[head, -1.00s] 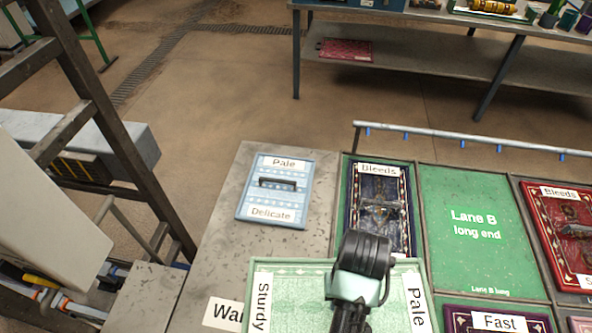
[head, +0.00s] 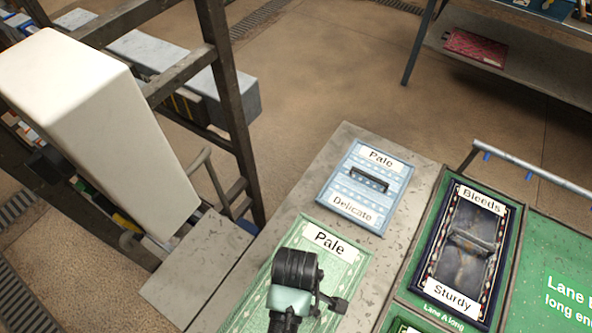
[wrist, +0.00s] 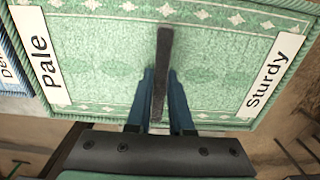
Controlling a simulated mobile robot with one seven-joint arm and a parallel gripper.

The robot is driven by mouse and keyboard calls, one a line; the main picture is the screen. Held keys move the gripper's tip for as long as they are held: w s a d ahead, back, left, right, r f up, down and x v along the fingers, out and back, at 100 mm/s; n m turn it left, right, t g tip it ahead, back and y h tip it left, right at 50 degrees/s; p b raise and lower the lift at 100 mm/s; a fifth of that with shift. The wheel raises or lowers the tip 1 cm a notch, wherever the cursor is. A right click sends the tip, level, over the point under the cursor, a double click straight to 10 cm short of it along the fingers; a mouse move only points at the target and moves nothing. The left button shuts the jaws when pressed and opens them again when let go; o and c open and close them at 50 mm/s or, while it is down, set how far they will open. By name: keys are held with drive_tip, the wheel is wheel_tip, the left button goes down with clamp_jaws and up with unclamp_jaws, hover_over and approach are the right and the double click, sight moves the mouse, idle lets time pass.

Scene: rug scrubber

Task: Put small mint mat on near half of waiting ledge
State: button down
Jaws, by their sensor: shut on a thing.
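The mint mat (head: 340,262), pale green with "Pale" and "Sturdy" labels, is held by its dark handle in my gripper (wrist: 160,85). The fingers are shut on the handle in the wrist view, where the mat (wrist: 100,60) fills most of the frame. In the head view my wrist hides part of the mat and the fingertips. The mat is over the near part of the grey waiting ledge (head: 300,197), in front of a light blue "Pale / Delicate" mat (head: 345,187) on the far part. I cannot tell whether the mint mat touches the ledge.
A dark "Bleeds / Sturdy" mat (head: 455,265) lies in the green Lane A to the right. A metal rail (head: 530,172) runs behind the lanes. A dark ladder-like frame (head: 225,80) and a white block (head: 100,130) stand left. A red mat (head: 475,47) lies on a shelf behind.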

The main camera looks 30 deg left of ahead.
drive_tip(key=shift+f, duration=2.25)
drive_tip(key=shift+f, duration=0.2)
drive_tip(key=c, duration=0.8)
unclamp_jaws()
